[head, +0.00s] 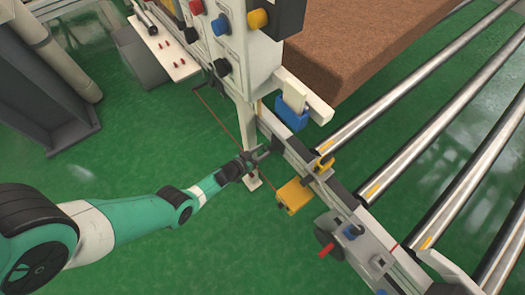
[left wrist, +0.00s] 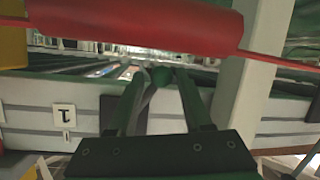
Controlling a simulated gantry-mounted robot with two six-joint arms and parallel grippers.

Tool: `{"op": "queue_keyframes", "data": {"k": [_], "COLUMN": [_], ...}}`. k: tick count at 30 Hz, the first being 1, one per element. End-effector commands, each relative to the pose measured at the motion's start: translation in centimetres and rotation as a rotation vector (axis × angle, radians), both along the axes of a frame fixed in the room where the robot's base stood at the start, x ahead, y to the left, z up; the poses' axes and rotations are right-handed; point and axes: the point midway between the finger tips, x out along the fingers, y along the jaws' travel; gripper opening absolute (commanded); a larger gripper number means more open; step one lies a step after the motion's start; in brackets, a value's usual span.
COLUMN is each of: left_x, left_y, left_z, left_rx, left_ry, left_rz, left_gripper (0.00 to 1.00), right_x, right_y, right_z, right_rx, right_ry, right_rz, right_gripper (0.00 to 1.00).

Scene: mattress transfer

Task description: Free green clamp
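My left gripper (head: 261,158) reaches in from the left, close to the side rail of the roller conveyor. In the left wrist view its two fingers (left wrist: 160,76) stand apart with a gap between them. A small rounded dark green thing (left wrist: 161,75) shows between the fingertips. It may be the green clamp, but I cannot tell, nor whether the fingers touch it. I cannot make out a green clamp in the head view. My right gripper is in neither view.
A red cord (head: 225,127) runs past my left gripper, and a thick red bar (left wrist: 140,22) crosses the wrist view. A yellow block (head: 294,195) and a blue part (head: 291,112) sit along the rail (head: 319,182). A button panel (head: 228,45) and brown mattress (head: 370,40) are behind.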

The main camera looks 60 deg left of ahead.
Motion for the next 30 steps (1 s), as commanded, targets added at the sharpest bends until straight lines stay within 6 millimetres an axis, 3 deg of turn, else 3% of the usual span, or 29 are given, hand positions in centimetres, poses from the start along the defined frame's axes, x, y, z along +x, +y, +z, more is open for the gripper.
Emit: {"op": "queue_keyframes", "data": {"k": [13,24,30], "left_x": [-0.9,-8.2,-10.6], "left_y": [-0.2,-1.9,-2.5], "left_z": [0.3,3.4,3.8], "left_rx": [-0.001,-0.002,-0.001], "left_ry": [0.009,0.009,0.007], "left_rz": [0.002,0.004,0.002], "left_gripper": [0.64,0.64,0.64], "right_x": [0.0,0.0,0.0], "right_y": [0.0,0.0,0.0], "right_z": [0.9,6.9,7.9], "right_rx": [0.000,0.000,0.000], "right_ry": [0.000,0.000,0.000], "right_rz": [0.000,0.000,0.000], "right_gripper": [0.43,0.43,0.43]}}
